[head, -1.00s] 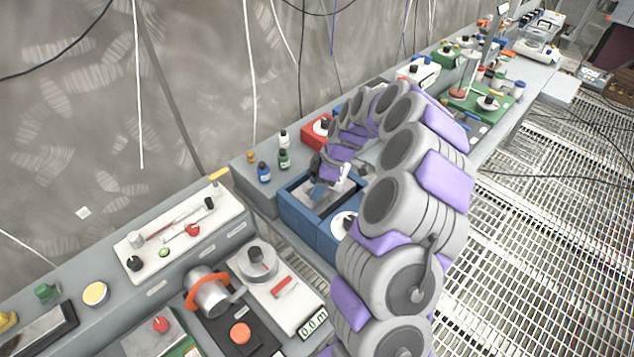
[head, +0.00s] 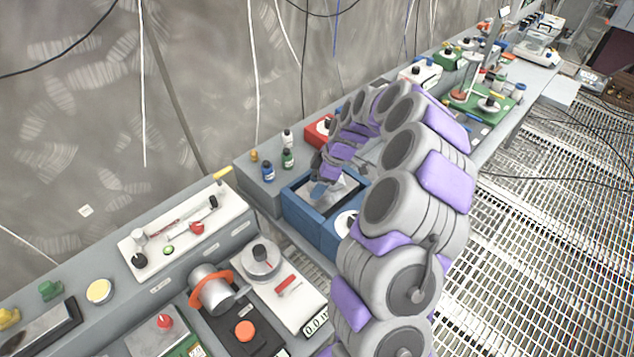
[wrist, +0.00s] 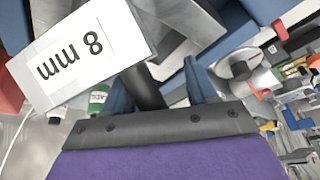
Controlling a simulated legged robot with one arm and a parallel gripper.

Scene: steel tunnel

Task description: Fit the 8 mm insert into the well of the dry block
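The dry block (head: 321,228) is the open blue box in the middle of the bench in the head view, with grey metal inside. My gripper (head: 320,190) is over its opening, pointing down. In the wrist view, the 8 mm insert (wrist: 84,52) shows as a white block marked "8 mm", close to the camera and tilted. It appears gripped by my gripper (wrist: 146,86), though the fingertips' contact is mostly hidden. Grey metal of the block (wrist: 185,30) lies behind it. The well and the insert's lower end cannot be made out.
Small bottles, blue (head: 268,171) and green (head: 288,159), stand just left of the box. A red unit (head: 318,130) is behind it. A white panel with knobs (head: 185,235) and a grey dial unit (head: 262,262) are at front left. Grated floor (head: 540,230) lies right.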

